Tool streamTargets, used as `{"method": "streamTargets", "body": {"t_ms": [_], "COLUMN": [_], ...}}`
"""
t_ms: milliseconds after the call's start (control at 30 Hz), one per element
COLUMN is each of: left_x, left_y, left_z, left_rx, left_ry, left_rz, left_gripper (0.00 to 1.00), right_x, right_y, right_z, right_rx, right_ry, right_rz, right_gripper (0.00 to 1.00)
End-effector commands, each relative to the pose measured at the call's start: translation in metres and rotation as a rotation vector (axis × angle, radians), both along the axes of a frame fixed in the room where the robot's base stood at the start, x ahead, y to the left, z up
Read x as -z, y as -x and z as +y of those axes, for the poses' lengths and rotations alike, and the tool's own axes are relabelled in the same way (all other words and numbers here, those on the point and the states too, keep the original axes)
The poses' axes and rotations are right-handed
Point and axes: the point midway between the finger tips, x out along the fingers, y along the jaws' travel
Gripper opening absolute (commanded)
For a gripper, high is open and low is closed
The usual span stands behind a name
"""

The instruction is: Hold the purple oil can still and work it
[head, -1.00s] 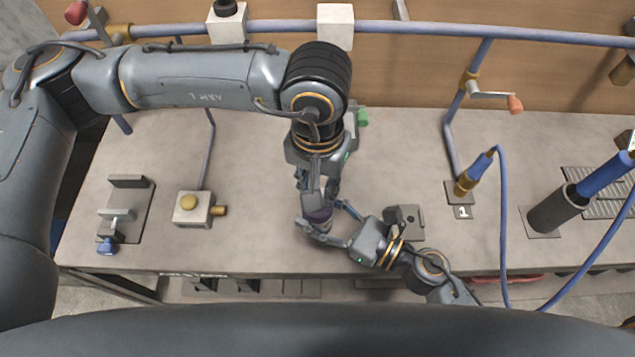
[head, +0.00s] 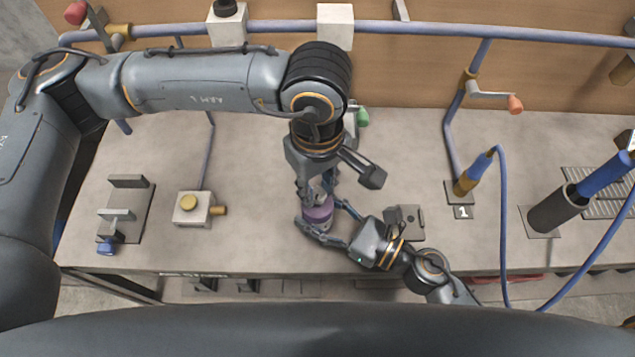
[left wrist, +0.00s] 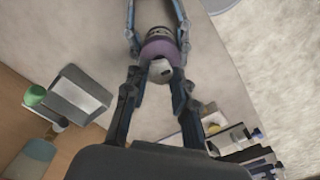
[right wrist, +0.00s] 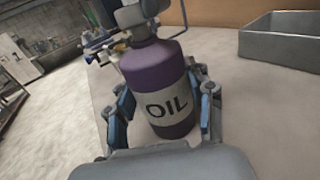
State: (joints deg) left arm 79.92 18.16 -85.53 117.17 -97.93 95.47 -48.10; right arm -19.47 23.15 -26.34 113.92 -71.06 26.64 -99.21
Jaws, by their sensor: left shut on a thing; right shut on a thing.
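The purple oil can (head: 318,214) stands upright near the table's front edge, below my left wrist in the head view. Its white OIL label (right wrist: 167,108) faces the right wrist camera. My right gripper (head: 325,222) reaches in from the lower right, with its fingers around the can's body on both sides. My left gripper (head: 318,190) points down from above and is shut on the can's grey top (left wrist: 160,70). The left wrist view shows the purple shoulder (left wrist: 160,46) beyond that top. The left fingers' exact contact is partly hidden in the head view.
A grey block (head: 405,222) sits close to the right gripper. A yellow-knobbed box (head: 195,208) and a clamp-like fixture (head: 125,210) stand left. A numbered pipe stand (head: 462,200) and dark cylinder (head: 556,212) stand right. An open grey tray (right wrist: 286,36) lies nearby.

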Motion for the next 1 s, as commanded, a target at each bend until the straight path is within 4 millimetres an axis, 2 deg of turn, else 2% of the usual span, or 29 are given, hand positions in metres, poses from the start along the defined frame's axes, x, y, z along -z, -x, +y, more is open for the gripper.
{"method": "streamTargets", "body": {"t_ms": [1000], "left_x": [0.0], "left_y": [-0.0011], "left_z": [0.0009], "left_rx": [-0.967], "left_ry": [-0.002], "left_rz": [-0.004], "left_gripper": [0.0], "right_x": [0.0003], "right_y": [0.0005], "right_z": [0.0], "right_rx": [-0.001], "right_ry": [0.0], "right_rz": [0.001], "right_gripper": [0.12]}}
